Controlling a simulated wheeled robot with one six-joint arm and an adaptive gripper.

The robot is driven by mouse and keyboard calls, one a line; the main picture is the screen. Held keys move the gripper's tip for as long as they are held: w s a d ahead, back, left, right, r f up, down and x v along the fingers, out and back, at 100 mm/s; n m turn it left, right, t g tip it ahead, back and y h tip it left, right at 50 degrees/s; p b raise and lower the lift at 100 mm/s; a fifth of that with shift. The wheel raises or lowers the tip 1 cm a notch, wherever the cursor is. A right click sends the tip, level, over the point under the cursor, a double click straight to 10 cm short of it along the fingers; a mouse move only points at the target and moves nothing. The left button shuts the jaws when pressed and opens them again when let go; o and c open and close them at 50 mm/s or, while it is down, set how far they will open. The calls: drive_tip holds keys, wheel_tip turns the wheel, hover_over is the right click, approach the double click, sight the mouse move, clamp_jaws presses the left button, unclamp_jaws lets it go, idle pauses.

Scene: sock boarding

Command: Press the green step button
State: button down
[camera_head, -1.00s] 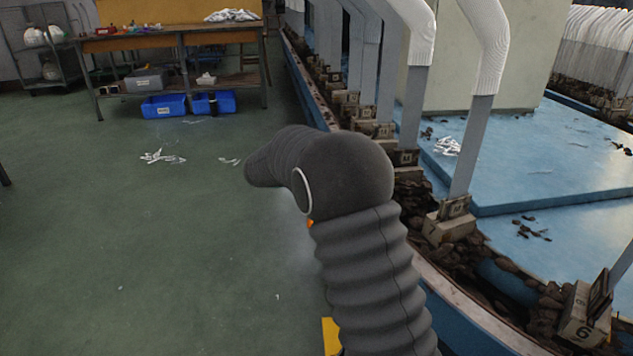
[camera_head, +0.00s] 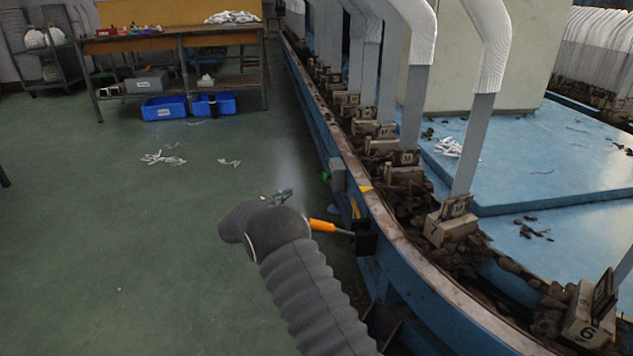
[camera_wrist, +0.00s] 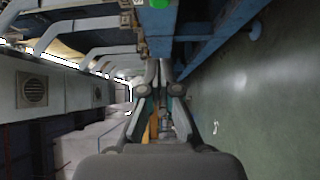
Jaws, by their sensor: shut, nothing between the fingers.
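The green step button (camera_head: 326,176) is a small green spot on a grey box (camera_head: 338,175) on the side of the blue machine frame. A round green disc (camera_wrist: 159,3), which looks like the button, is cut by the top edge of the wrist view. My gripper (camera_head: 284,195) is left of and nearer than the box, apart from it. In the wrist view its fingers (camera_wrist: 165,68) are shut and empty, below the green disc. My arm hides part of the gripper in the head view.
An orange handle (camera_head: 322,226) sticks out from a black mount on the frame, close right of my wrist. Numbered sock forms (camera_head: 452,226) line the blue machine (camera_head: 415,290). Green floor at left is open, with white scraps (camera_head: 162,159). A workbench (camera_head: 180,35) stands behind.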

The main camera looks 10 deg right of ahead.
sight(327, 177)
drive_tip(key=s+d+x, duration=0.2)
drive_tip(key=x, duration=1.1)
drive_tip(key=shift+p, duration=0.4)
drive_tip(key=shift+s, duration=0.1)
